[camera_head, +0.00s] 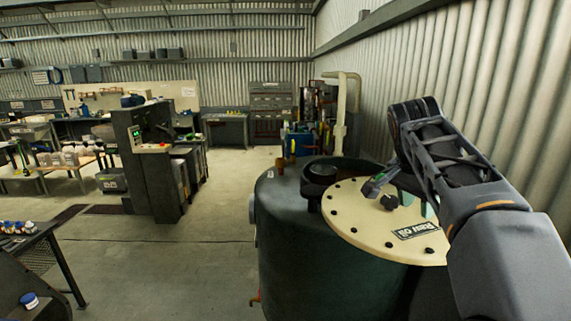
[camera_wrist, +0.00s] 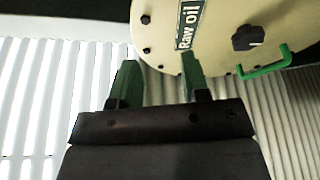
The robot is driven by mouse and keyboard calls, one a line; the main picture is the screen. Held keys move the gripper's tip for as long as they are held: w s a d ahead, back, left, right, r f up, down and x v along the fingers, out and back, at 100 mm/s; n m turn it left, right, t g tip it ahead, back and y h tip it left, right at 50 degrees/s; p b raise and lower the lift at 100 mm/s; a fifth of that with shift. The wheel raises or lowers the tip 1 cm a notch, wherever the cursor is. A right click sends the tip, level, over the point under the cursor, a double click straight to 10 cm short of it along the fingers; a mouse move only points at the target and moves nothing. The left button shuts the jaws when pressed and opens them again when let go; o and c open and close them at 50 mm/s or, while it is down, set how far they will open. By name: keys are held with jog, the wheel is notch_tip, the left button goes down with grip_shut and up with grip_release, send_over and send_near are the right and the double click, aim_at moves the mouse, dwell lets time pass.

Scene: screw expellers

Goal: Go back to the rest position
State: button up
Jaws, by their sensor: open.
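My gripper (camera_wrist: 157,75) shows in the wrist view with two dark green fingers standing apart and nothing between them. In the head view my arm reaches in from the lower right and folds down over the tank, hiding most of the gripper. The cream lid (camera_head: 350,222) of the dark green tank (camera_head: 300,255) lies close to my gripper. The lid also shows at the top of the wrist view (camera_wrist: 220,45), with its "Raw oil" label just past the fingers. Its black knob (camera_wrist: 250,38) and green handle (camera_wrist: 270,65) are right of the fingers.
A corrugated metal wall (camera_head: 480,70) runs close along the right side. A dark machine (camera_head: 145,165) stands at mid left. A table with small jars (camera_head: 15,228) is at the left edge. The concrete floor (camera_head: 190,250) between table and tank is clear.

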jog(key=s+a+f+n+t+y+b, duration=0.1)
jog(key=s+a+f+n, duration=0.2)
jog(key=f, duration=0.5)
jog(key=s+a+f+n+t+y, duration=0.1)
jog(key=s+a+f+n, duration=0.2)
jog(key=s+f+n, duration=0.2)
jog(key=s+a+f+n+t+y+b, duration=0.1)
jog(key=s+a+f+n, duration=0.3)
jog(key=f, duration=0.7)
jog(key=shift+s+n+y+b, duration=0.35)
jog(key=shift+s+n, duration=0.15)
jog(key=shift+s, duration=0.3)
